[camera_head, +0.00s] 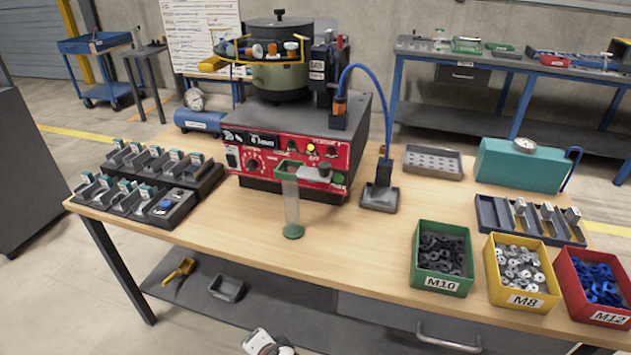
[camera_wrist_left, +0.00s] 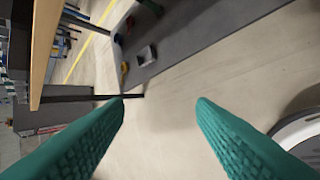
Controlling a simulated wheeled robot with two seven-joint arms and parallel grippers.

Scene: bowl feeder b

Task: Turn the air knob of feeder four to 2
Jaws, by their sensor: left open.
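The bowl feeder stands on the table with a red front panel (camera_head: 290,160). The green-grey bowl (camera_head: 280,78) is on top. In the left wrist view my left gripper (camera_wrist_left: 160,103) has teal fingers wide apart with only floor between them. It is empty and away from the panel. My right gripper is not in view.
A blue hose (camera_head: 386,95) runs to a dark block at right. Black racks (camera_head: 150,180) stand at left. Green (camera_head: 443,275), yellow (camera_head: 520,300) and red bins fill the front right. The front middle of the tabletop is clear.

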